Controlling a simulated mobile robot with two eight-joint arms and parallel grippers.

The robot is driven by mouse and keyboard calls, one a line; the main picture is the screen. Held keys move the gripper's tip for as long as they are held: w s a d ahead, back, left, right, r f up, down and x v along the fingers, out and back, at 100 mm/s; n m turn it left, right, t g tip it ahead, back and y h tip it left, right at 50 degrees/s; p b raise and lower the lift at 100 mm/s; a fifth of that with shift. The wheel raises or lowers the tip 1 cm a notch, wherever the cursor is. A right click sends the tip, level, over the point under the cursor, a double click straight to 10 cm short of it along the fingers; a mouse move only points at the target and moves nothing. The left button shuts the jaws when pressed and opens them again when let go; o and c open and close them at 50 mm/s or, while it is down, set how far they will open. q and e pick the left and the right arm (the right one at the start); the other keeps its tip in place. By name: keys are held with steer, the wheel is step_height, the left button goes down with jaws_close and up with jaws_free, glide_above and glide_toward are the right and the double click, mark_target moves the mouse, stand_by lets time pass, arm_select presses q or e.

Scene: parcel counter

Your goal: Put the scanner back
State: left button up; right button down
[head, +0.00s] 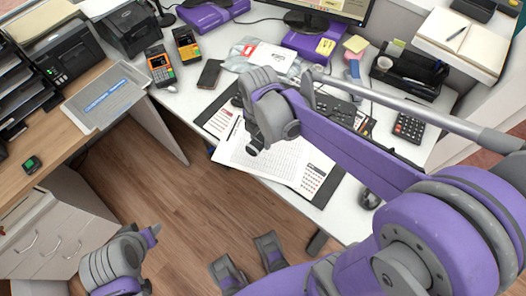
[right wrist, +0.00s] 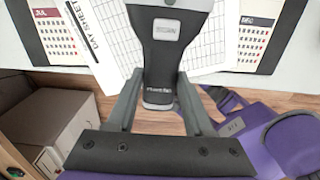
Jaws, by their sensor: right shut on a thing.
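The scanner (right wrist: 160,55) is a dark grey handheld device with a pale button marked SCAN and a light grey upper end. In the right wrist view it stands between the two fingers of my right gripper (right wrist: 157,88), which is shut on its handle. Behind it lie the printed day sheet and the desk's front edge. In the head view my right wrist (head: 265,125) is over the papers at the front of the desk and hides most of the gripper and scanner. Of my left arm (head: 112,262), only a part shows at the lower left.
The white desk holds a dark keyboard (head: 336,108), a calculator (head: 408,127), a mouse (head: 370,198), a black organizer (head: 412,73), a phone (head: 210,74) and card terminals (head: 160,66). A monitor (head: 325,8) stands behind. Wooden floor (head: 160,195) is open in front.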

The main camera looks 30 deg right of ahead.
mark_target(261, 156)
step_height(261, 156, down, 8)
steer(key=shift+f+b, duration=0.15)
steer(key=shift+b, duration=0.5)
steer(key=shift+c, duration=1.4)
jaws_free()
steer(key=shift+f, duration=0.1)
